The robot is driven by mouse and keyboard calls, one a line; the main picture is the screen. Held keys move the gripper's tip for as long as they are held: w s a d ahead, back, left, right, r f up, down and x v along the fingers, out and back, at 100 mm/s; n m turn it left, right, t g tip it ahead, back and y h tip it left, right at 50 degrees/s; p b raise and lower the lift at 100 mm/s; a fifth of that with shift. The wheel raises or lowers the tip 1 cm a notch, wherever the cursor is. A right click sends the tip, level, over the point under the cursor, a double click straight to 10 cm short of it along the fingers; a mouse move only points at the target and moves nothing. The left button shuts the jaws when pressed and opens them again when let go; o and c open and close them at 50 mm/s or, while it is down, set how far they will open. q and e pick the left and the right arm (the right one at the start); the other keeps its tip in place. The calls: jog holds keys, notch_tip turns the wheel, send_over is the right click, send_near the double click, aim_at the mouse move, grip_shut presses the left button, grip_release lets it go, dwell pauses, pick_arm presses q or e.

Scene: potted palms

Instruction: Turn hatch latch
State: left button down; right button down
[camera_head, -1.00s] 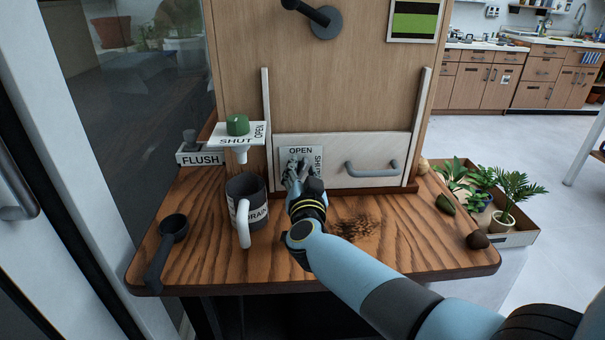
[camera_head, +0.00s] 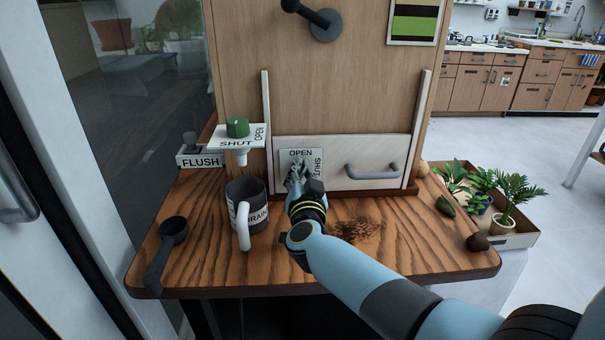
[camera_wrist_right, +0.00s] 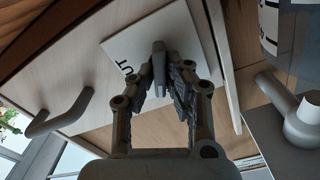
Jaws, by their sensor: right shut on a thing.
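The hatch (camera_head: 330,183) is a pale panel low on the wooden cabinet front, with a grey bar handle (camera_head: 372,170) on its right. Its label plate (camera_head: 287,156) reads OPEN at the top and SHUT along the right side. My right gripper (camera_head: 298,175) is shut on the grey hatch latch (camera_wrist_right: 159,62) in front of this plate. In the wrist view the latch's end shows between the fingertips (camera_wrist_right: 160,85); most of the latch is hidden in the head view. My left gripper is in neither view.
Potted palms (camera_head: 512,190) stand in a tray at the right.

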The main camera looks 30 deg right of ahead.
jog(key=m, duration=0.3)
jog(key=shift+s+d+f+m+b, duration=0.1)
jog(key=shift+m+b, duration=0.2)
jog(key=shift+m, duration=1.35)
jog(key=shift+w+a+f+m+b, duration=0.15)
jog(key=shift+m+b, duration=0.15)
jog(key=shift+m, duration=1.3)
jog(key=shift+s+d+f+m+b, duration=0.15)
jog(key=shift+m+b, duration=0.15)
jog(key=shift+m, duration=1.65)
jog(key=c, duration=1.4)
grip_release()
jog(key=shift+r, duration=0.15)
jog(key=shift+o, duration=0.2)
jog(key=shift+s, duration=0.1)
